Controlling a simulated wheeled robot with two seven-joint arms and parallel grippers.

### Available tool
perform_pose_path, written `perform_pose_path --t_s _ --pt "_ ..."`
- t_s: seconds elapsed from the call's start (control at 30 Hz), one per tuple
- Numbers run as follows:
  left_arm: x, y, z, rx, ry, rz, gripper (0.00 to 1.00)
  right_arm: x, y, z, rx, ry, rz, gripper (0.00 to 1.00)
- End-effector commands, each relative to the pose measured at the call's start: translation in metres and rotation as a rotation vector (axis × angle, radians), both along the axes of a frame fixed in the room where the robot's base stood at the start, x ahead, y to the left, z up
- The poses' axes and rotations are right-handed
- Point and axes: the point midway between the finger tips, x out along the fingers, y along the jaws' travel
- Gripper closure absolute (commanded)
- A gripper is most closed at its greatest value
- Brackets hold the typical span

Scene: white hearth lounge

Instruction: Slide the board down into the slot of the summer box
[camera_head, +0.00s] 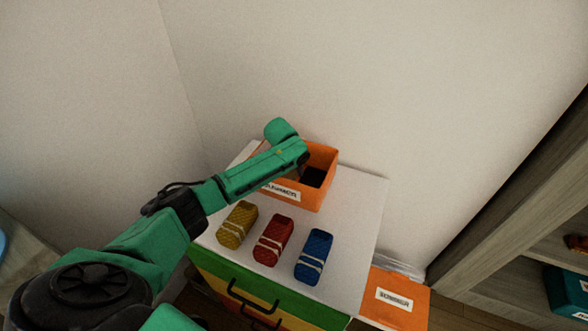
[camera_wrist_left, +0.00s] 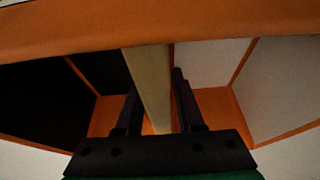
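The orange box (camera_head: 321,161) stands at the back of the white cabinet top, with a white label on its front; I cannot read the label surely. My left gripper (camera_head: 304,162) reaches over the box from the left, and its fingers are hard to see in the head view. In the left wrist view, the beige board (camera_wrist_left: 150,75) runs between the two dark fingers of my left gripper (camera_wrist_left: 156,92), which lie close on either side of it, inside the orange walls. The board's lower end and any slot are hidden. My right gripper is not in view.
A yellow (camera_head: 237,225), a red (camera_head: 273,240) and a blue (camera_head: 313,257) wrapped bundle lie in front of the box. A second labelled orange box (camera_head: 396,298) stands lower, right of the cabinet (camera_head: 360,205). Grey shelving (camera_head: 510,262) is at the right. The cabinet's right top is clear.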

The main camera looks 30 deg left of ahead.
Motion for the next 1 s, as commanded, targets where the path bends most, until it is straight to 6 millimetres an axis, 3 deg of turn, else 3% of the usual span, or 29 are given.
perform_pose_path --t_s 0.47,1.0 --pt "-0.003 0.000 0.009 -0.001 0.000 0.000 0.43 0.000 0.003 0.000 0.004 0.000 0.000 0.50" --pt "-0.050 -0.003 0.121 0.000 -0.002 0.000 0.43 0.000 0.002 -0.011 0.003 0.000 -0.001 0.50"
